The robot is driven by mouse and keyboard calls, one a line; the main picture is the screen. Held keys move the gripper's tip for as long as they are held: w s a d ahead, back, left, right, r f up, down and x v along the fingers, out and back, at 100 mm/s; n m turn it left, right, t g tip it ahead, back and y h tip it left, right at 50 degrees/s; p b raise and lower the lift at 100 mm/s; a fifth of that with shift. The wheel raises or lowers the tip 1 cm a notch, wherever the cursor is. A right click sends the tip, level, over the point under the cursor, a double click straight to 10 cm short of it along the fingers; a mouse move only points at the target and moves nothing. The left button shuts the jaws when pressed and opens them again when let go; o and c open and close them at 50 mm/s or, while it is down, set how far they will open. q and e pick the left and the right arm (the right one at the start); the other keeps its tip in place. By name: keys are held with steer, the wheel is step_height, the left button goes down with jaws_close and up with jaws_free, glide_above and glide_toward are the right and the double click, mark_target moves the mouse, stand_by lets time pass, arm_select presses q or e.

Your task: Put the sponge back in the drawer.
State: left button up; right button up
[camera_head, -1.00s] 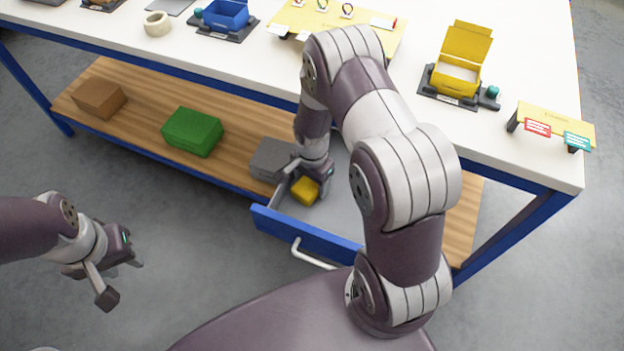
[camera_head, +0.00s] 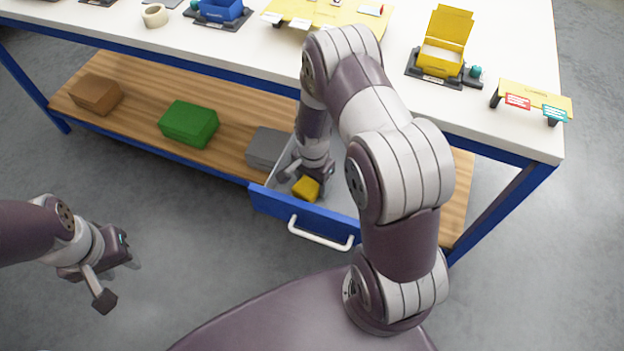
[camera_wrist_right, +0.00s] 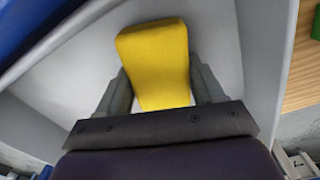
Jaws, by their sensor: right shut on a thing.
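The yellow sponge (camera_head: 306,188) is inside the open drawer (camera_head: 305,213), near its front left part. In the right wrist view the sponge (camera_wrist_right: 155,60) sits between the two fingers over the drawer's pale floor (camera_wrist_right: 80,75). My right gripper (camera_head: 304,180) reaches down into the drawer and is shut on the sponge. Whether the sponge touches the drawer floor I cannot tell. My left gripper (camera_head: 122,275) hangs over the floor at the left, apart from everything, with its fingers spread and empty.
A grey box (camera_head: 267,147), a green box (camera_head: 189,123) and a brown box (camera_head: 96,94) stand on the wooden lower shelf. The white tabletop (camera_head: 250,45) holds a yellow open box (camera_head: 441,50), a blue bin and a tape roll. The drawer's handle (camera_head: 320,233) faces me.

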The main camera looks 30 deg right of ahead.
steer(key=o, duration=1.1)
step_height(320, 180, up, 13)
steer(key=shift+f+p, duration=0.15)
steer(key=shift+p, duration=0.25)
